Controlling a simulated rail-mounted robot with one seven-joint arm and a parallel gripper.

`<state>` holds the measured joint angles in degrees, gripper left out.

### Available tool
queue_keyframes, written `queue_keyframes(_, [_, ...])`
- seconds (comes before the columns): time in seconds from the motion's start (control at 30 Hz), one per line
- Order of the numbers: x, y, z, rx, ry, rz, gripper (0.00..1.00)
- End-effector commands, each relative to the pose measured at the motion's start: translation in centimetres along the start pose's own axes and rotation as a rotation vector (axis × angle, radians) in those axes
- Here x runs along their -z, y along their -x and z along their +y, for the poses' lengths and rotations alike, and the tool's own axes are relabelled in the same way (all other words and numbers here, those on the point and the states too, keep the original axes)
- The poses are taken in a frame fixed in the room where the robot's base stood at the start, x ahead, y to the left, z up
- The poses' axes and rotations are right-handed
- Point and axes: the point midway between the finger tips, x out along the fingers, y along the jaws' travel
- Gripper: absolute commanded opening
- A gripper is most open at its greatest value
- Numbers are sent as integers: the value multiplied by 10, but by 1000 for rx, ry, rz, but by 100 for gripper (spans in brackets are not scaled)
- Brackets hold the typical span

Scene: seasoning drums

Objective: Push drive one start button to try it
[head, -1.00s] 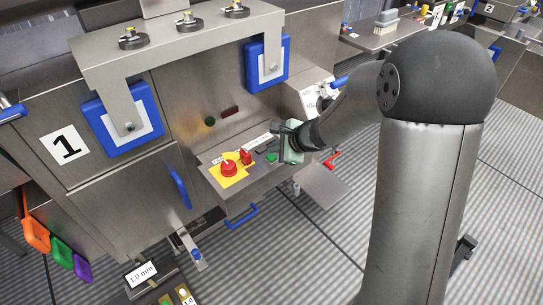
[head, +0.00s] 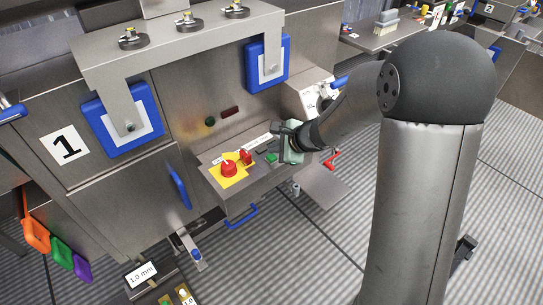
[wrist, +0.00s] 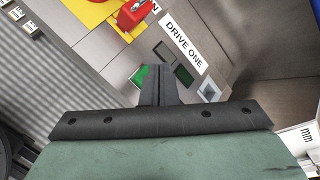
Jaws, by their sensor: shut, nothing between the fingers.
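The DRIVE ONE label (wrist: 183,42) sits on a steel control panel (head: 232,198). A green button (wrist: 141,76) is below the label, partly hidden behind my fingers; it also shows in the head view (head: 271,158). A dark square button (wrist: 181,75) is beside it. My gripper (wrist: 158,72) is shut and empty, its fingertips over the panel between the green and dark buttons. In the head view my gripper (head: 278,144) is at the panel's right part, just above the green button. I cannot tell whether the tips touch the panel.
A red mushroom button (head: 229,168) on a yellow plate and a red switch (head: 246,157) are left of the green button. A blue handle (head: 242,216) hangs below the panel. A white box with a dial (head: 322,96) stands behind my wrist. A steel shelf (head: 322,188) is right of the panel.

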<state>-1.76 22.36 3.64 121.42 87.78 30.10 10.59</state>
Motion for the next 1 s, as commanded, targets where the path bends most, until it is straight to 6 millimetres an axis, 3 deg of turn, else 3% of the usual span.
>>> queue_keyframes(1.0, [4,-6,4,0,0,0,0])
